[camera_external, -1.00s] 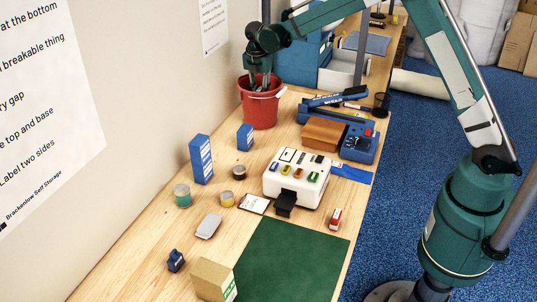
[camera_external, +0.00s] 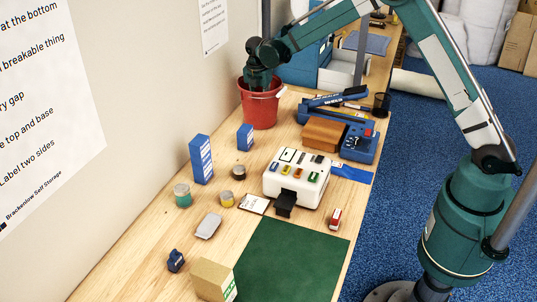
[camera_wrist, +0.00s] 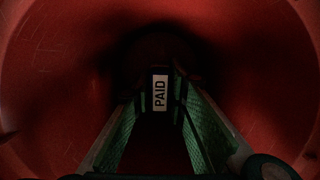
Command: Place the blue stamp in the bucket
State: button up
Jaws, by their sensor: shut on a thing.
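The red bucket (camera_external: 259,108) stands on the wooden table against the wall, at the back left. My gripper (camera_external: 258,85) reaches down into its mouth, and the rim hides the fingertips in the external view. In the wrist view, the bucket's red inner wall (camera_wrist: 55,75) surrounds my gripper (camera_wrist: 160,100). The bucket's bottom is too dark to make out.
Blue boxes (camera_external: 201,160), tins (camera_external: 182,196) and a white machine (camera_external: 297,177) stand in front of the bucket. A small dark blue object (camera_external: 175,261) sits near the carton (camera_external: 213,279). A red-and-white item (camera_external: 335,219) is at right. The green mat (camera_external: 290,260) is bare.

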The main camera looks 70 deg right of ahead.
jog(key=shift+f, duration=0.1)
jog(key=shift+f, duration=1.75)
jog(key=shift+f, duration=0.15)
jog(key=o, duration=0.9)
jog(key=r, duration=0.4)
jog(key=a+r, duration=0.1)
jog(key=r, duration=0.7)
jog(key=shift+a+r, duration=0.1)
jog(key=shift+a, duration=0.15)
